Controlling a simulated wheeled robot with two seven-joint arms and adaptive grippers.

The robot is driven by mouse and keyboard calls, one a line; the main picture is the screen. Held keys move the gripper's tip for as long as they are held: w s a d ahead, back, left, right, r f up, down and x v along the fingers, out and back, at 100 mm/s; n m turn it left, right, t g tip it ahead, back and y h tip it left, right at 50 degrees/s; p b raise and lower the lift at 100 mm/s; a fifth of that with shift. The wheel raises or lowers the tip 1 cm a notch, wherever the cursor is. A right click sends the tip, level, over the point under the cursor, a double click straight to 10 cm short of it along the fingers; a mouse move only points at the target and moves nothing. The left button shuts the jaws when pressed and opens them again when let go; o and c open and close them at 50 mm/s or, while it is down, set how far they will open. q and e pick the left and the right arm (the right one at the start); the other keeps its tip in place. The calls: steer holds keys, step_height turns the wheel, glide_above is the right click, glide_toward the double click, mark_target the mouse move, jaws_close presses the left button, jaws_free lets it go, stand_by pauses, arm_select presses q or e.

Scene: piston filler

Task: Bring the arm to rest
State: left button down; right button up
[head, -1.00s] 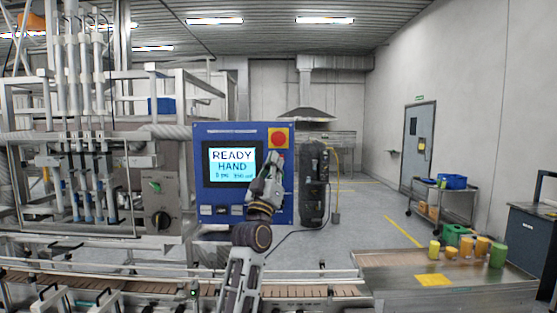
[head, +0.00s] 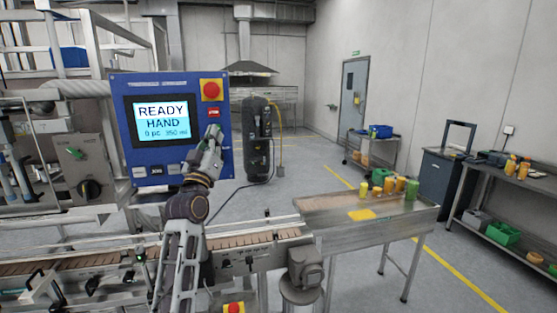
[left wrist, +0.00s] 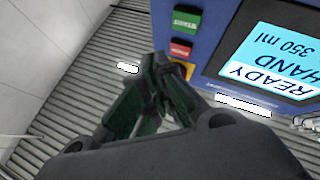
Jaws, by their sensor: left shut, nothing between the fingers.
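My left gripper (head: 213,133) is shut and empty. In the head view it appears in front of the right part of the blue control panel (head: 222,108), below the red stop button (head: 211,90). The panel's screen (head: 161,121) reads READY, HAND, 0 pc, 350 ml. In the left wrist view the closed fingers (left wrist: 160,62) appear close to the panel's edge, by a green button (left wrist: 186,20) and a red button (left wrist: 180,50); I cannot tell whether they touch. The panel is upside down in that view. My right gripper is out of view.
A conveyor (head: 110,259) runs in front, ending at a metal table (head: 330,204) with yellow and green containers. A second red stop button (head: 233,308) is at the bottom. A dark cart (head: 447,180) and shelf (head: 530,195) stand right. Grey floor lies between.

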arm_select(q)
steer(key=s+f+m+g, duration=0.1)
steer(key=s+f+g, duration=0.3)
steer(key=f, duration=0.8)
steer(key=s+d+f+m+g, duration=0.1)
steer(key=s+f+g, duration=0.2)
steer(key=f, duration=0.9)
steer(key=s+f+m+g, duration=0.1)
steer(key=s+f+g, duration=0.3)
steer(key=f, duration=0.7)
steer(key=s+a+f+m+g+y, duration=0.1)
steer(key=s+f+g, duration=0.4)
steer(key=s+f, duration=0.7)
steer(key=s+a+f+g+y, duration=0.15)
steer(key=s+f+g, duration=0.45)
steer(key=s, duration=1.1)
step_height(320, 180, down, 34)
steer(key=s, duration=0.3)
steer(key=s+a+f+g, duration=0.1)
steer(key=s+a+f, duration=0.1)
steer(key=s+f, duration=0.7)
steer(key=s+a+f, duration=0.2)
steer(key=s+f, duration=0.8)
steer(key=s, duration=0.2)
steer(key=shift+s+f+g, duration=0.2)
steer(key=shift+s+g, duration=0.1)
steer(key=shift+g, duration=0.1)
